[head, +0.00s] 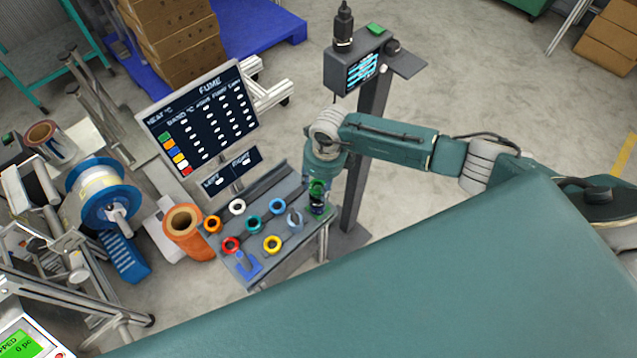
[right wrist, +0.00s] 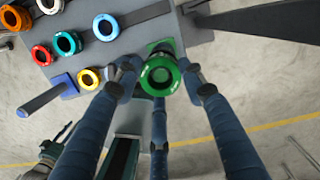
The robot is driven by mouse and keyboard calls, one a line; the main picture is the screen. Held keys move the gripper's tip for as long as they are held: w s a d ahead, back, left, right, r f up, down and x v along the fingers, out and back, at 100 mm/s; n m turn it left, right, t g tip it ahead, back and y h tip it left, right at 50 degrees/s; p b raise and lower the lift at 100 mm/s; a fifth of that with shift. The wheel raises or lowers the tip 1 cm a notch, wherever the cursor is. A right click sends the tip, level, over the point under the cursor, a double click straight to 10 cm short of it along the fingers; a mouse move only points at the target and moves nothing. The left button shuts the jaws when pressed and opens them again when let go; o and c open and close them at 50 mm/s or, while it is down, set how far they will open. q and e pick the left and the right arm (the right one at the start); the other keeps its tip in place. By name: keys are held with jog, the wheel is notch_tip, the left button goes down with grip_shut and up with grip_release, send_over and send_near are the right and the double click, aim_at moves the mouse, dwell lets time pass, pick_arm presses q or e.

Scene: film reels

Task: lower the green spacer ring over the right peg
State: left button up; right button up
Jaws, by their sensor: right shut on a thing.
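The green spacer ring (right wrist: 160,76) is held between the fingers of my right gripper (right wrist: 160,70) in the right wrist view. A green base (right wrist: 160,47) shows just behind the ring in the wrist view. The right peg is mostly hidden by the ring and fingers, and I cannot tell whether the ring is around it. A blue-grey peg on a blue base (right wrist: 62,85) stands to the left. My left gripper is out of view.
On the grey bench (head: 262,262) lie several loose rings, including yellow (head: 272,243), red (head: 231,245), teal (head: 254,223) and blue (head: 277,206). A display board (head: 205,115) stands behind it. A dark post with a screen (head: 362,70) rises close beside my right arm.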

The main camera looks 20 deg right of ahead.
jog(key=shift+f, duration=0.25)
jog(key=shift+f+b, duration=0.75)
jog(key=shift+b, duration=0.1)
jog(key=o, duration=1.3)
jog(key=shift+r, duration=0.1)
jog(key=r, duration=0.8)
jog(key=s+r, duration=0.1)
jog(key=r, duration=0.2)
jog(key=shift+s+d+r, duration=0.1)
jog(key=shift+d+r, duration=0.25)
jog(key=shift+r, duration=0.05)
